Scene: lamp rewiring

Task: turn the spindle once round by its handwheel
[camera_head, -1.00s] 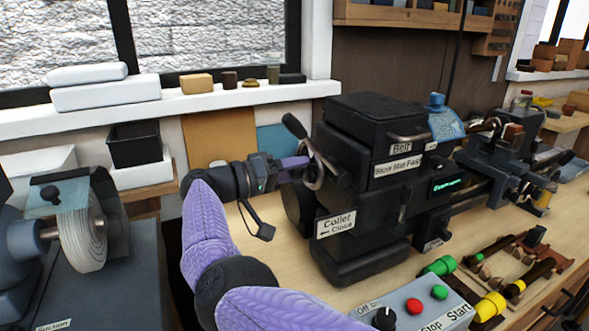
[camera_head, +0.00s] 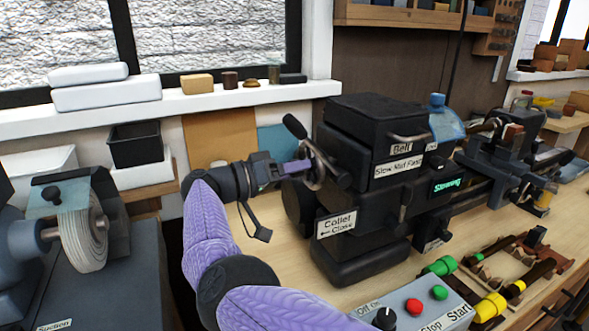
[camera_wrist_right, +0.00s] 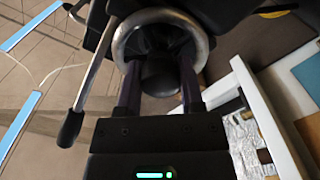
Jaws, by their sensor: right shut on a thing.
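The black lathe headstock (camera_head: 358,145) stands on the bench, with the metal handwheel (camera_head: 322,165) on its left end. In the right wrist view the handwheel's bright ring (camera_wrist_right: 118,38) is at the top, around a dark hub. My right gripper (camera_head: 300,167) reaches it from the left on a purple arm. Its two fingers straddle the hub area in the wrist view (camera_wrist_right: 160,82) and are shut on the handwheel; the exact contact is hard to see. My left gripper is out of view.
A black-handled lever (camera_head: 294,126) sticks up beside the handwheel; it also shows in the wrist view (camera_wrist_right: 70,128). A control box (camera_head: 415,312) with red and green buttons stands in front. A sanding machine (camera_head: 82,240) is at left. Bare bench lies below the gripper.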

